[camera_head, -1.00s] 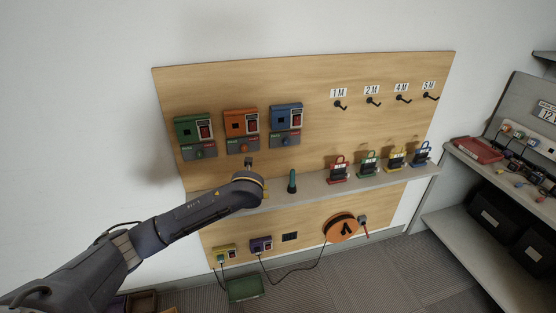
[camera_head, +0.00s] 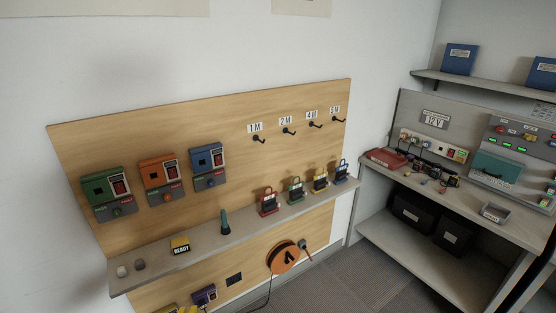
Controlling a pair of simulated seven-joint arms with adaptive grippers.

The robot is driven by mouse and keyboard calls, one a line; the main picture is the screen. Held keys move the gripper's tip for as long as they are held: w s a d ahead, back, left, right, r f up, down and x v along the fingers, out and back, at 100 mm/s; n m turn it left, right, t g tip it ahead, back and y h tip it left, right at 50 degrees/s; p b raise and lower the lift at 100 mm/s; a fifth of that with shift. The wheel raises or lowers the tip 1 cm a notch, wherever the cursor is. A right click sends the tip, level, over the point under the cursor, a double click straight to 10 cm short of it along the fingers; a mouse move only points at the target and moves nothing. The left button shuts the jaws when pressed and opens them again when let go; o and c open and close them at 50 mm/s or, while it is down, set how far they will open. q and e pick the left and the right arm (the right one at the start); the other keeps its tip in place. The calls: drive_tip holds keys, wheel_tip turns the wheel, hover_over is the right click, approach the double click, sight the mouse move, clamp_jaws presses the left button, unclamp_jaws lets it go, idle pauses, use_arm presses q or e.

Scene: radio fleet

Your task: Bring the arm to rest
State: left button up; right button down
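Neither of my grippers shows in the head view, and no part of my arms is in the picture. A wooden board (camera_head: 240,130) on the wall carries a green radio unit (camera_head: 107,190), an orange one (camera_head: 160,178) and a blue one (camera_head: 208,165).
Red (camera_head: 268,203), green (camera_head: 296,191), yellow (camera_head: 320,181) and blue (camera_head: 342,172) tags stand on the shelf under hooks. An orange reel (camera_head: 284,257) hangs below. At right, a workbench (camera_head: 480,210) holds a red case (camera_head: 387,158) and a teal device (camera_head: 497,168).

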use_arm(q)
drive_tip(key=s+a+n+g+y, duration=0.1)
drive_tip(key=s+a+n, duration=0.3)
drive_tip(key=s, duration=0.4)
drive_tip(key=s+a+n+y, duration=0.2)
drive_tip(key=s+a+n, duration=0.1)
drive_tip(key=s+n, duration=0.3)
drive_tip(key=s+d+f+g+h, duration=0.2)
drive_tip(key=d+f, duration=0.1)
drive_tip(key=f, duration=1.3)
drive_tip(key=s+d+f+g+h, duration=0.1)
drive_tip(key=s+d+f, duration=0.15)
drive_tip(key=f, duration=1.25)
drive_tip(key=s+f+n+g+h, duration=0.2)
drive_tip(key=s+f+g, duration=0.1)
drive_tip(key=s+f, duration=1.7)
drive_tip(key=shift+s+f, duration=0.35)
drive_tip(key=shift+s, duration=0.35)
